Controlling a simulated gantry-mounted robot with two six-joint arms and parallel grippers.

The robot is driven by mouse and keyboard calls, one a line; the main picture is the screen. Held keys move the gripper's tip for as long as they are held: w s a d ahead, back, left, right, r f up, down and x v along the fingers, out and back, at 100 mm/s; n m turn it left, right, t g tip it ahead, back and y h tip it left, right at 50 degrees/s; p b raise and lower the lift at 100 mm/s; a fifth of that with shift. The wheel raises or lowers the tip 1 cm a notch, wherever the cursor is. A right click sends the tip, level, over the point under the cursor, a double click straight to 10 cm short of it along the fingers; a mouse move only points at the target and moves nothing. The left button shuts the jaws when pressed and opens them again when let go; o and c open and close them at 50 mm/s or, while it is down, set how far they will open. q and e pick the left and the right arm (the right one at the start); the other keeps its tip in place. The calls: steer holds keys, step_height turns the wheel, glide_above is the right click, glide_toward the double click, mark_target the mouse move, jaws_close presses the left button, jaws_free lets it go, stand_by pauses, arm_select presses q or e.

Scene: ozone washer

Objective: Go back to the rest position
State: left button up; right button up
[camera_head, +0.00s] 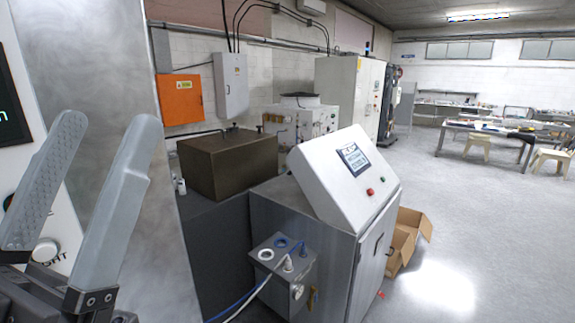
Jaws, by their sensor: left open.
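My left gripper (98,190) shows large at the left edge of the head view. Its two grey fingers are spread apart with nothing between them. Behind it is a white panel (28,85) with a dark screen (12,112) showing green text. A round white button (45,250) sits low on this panel, partly hidden by the gripper's near finger, with lettering beneath it. I cannot tell whether the finger touches the panel. My right gripper is not in view.
A metal cabinet with a sloped white console (335,190) stands centre, with a small connector box (283,270) on its front. A brown box (228,163) sits behind. The floor (480,230) at right is open up to a table (490,130).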

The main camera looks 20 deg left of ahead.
arm_select(q)
step_height(320, 180, up, 21)
steer(key=w+g+p, duration=0.1)
steer(key=p, duration=2.1)
steer(key=shift+w+h, duration=0.25)
steer(key=shift+h, duration=0.05)
steer(key=shift+d+f, duration=0.1)
step_height(320, 180, down, 14)
steer(key=b, duration=1.3)
steer(key=shift+r+b, duration=0.25)
steer(key=shift+b, duration=0.05)
